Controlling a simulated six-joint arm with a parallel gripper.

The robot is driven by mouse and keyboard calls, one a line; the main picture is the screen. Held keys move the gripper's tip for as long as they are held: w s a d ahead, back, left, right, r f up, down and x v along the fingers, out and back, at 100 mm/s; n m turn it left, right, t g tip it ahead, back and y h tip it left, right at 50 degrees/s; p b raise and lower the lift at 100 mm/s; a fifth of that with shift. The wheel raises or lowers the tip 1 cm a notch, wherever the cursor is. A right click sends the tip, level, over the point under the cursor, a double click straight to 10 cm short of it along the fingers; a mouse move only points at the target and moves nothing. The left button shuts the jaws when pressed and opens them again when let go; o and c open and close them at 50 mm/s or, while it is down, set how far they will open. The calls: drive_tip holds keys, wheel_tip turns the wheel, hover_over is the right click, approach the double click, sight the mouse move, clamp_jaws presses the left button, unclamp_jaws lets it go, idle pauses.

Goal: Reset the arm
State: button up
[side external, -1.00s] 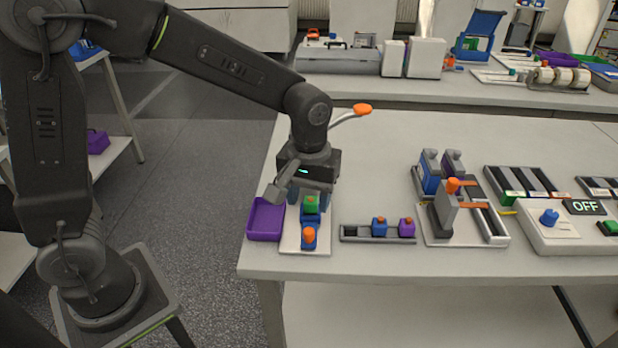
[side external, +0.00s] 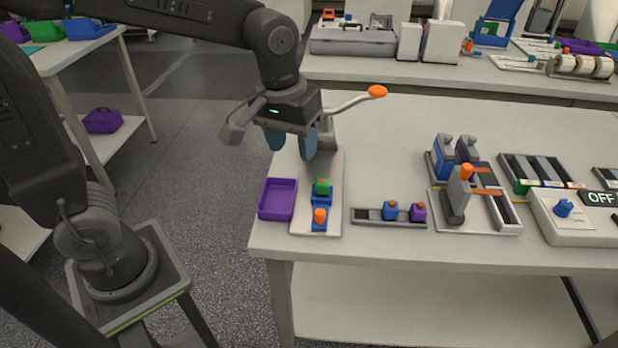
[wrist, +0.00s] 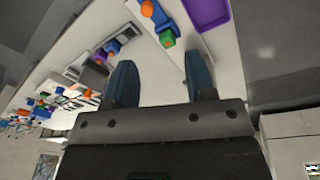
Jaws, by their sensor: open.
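My gripper (side external: 292,143) is raised above the back left part of the bench. Its two blue fingers are apart, with nothing between them. In the wrist view my gripper (wrist: 162,82) also shows both fingers spread and empty. A white plate with a lever, an orange-tipped handle (side external: 376,92) at its back, stands below and in front of the gripper. On the plate sit a green block (side external: 322,186) on a blue base and an orange knob (side external: 320,215) on a blue part. The gripper is clear of them.
A purple tray (side external: 278,199) lies left of the plate. A grey rail (side external: 372,216) with a blue and a purple block lies to the right. Further right are a clamp fixture (side external: 456,195) and a box marked OFF (side external: 600,198). The bench's back middle (side external: 395,140) is clear.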

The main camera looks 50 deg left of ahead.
drive_tip(key=s+a+r+m+t, duration=0.2)
drive_tip(key=s+a+m+t, duration=0.2)
drive_tip(key=s, duration=0.7)
drive_tip(key=shift+s+a, duration=0.15)
drive_tip(key=shift+a, duration=0.35)
